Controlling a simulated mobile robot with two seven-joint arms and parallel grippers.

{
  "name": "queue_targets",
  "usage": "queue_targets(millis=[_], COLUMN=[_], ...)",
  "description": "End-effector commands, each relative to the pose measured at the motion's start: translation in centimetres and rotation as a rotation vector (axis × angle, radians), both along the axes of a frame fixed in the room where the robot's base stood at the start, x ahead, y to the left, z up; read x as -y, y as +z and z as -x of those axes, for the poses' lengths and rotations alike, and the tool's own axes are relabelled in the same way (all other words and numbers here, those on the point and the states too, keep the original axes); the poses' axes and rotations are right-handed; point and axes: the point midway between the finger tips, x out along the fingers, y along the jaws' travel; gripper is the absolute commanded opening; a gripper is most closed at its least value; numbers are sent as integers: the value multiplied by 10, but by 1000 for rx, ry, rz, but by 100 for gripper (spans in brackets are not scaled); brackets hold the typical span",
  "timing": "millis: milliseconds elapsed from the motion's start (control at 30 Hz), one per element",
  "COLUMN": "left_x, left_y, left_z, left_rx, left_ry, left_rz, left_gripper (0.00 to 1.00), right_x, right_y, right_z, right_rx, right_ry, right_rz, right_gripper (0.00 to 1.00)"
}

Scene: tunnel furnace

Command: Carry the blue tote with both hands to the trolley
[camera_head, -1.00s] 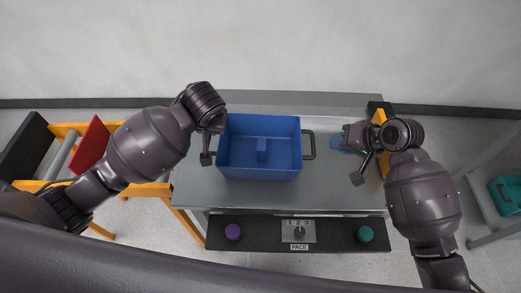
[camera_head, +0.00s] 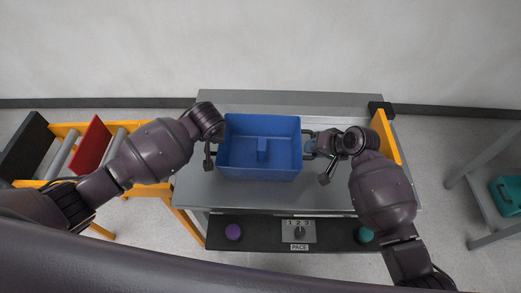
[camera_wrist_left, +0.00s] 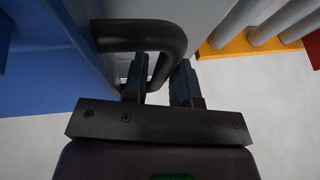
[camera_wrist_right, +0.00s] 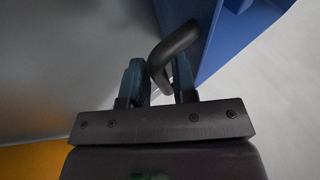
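The blue tote (camera_head: 261,173) stands upright on the grey table (camera_head: 330,195), with a dark loop handle on each side. My left gripper (camera_head: 210,163) is at its left handle; in the left wrist view the left gripper (camera_wrist_left: 162,75) has its fingers apart with the dark handle (camera_wrist_left: 145,35) between them. My right gripper (camera_head: 315,155) is at its right side; in the right wrist view the right gripper (camera_wrist_right: 160,78) is open, with the right handle (camera_wrist_right: 172,48) between its fingertips. The tote wall (camera_wrist_right: 232,30) is just beyond. The trolley cannot be identified for certain.
A dark panel with a purple button (camera_head: 233,232), a teal button (camera_head: 365,235) and a dial (camera_head: 299,232) runs along the table front. A yellow roller conveyor (camera_head: 60,130) with a red plate (camera_head: 92,145) is at left. A grey rack (camera_head: 487,190) holding a teal bin (camera_head: 508,195) is at right.

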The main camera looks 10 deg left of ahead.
Motion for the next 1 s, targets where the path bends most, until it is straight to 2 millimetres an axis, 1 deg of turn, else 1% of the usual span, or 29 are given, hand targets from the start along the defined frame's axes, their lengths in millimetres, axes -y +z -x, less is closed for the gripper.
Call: queue_targets(millis=[133,367,400,567,1000], left_x=[-1,-1,-1,-1,-1], left_y=[-4,-4,-4,-4,-3], left_z=[-2,-2,-2,-2,-2], left_rx=[0,0,0,0,2], left_ry=[0,0,0,0,-1], left_rz=[1,1,1,1,1], left_gripper=[26,26,24,0,0], right_x=[-3,-3,-3,-3,-3], right_y=[-3,-3,-3,-3,-2], right_z=[-2,-2,-2,-2,-2], right_rx=[1,1,1,1,2], right_ry=[-1,-1,-1,-1,-1], right_rz=[0,0,0,0,0], right_gripper=[26,26,25,0,0])
